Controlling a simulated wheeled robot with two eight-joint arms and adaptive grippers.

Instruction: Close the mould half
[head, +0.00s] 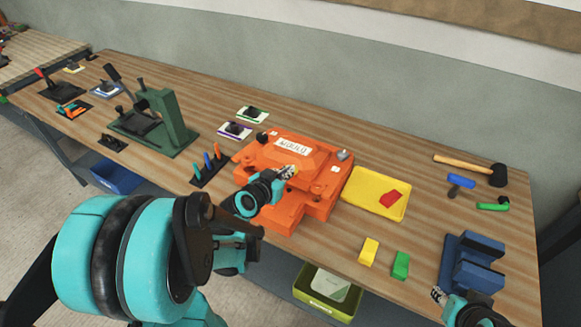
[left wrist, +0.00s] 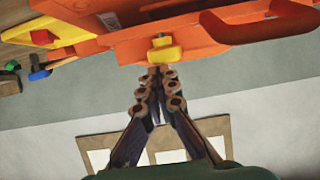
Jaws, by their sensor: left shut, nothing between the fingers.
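The orange mould (head: 318,160) sits on the bench in the middle of the head view, with a white label on its upper face. Whether its halves meet fully cannot be told. My left gripper (head: 290,172) is over the mould's front part, with its fingertips together and empty. In the left wrist view, the left fingertips (left wrist: 158,70) are just below a yellow latch piece (left wrist: 165,53) on the mould's orange edge (left wrist: 120,45). Contact cannot be told. An orange handle (left wrist: 265,28) is at the right there. My right gripper (head: 439,295) is low at the right, partly out of frame.
A yellow tray (head: 362,203) with a red piece is right of the mould. Yellow (head: 368,251) and green (head: 400,265) blocks lie in front. A blue vise-like fixture (head: 478,262) is near my right gripper. A green press (head: 168,120) and upright tools (head: 208,165) stand left.

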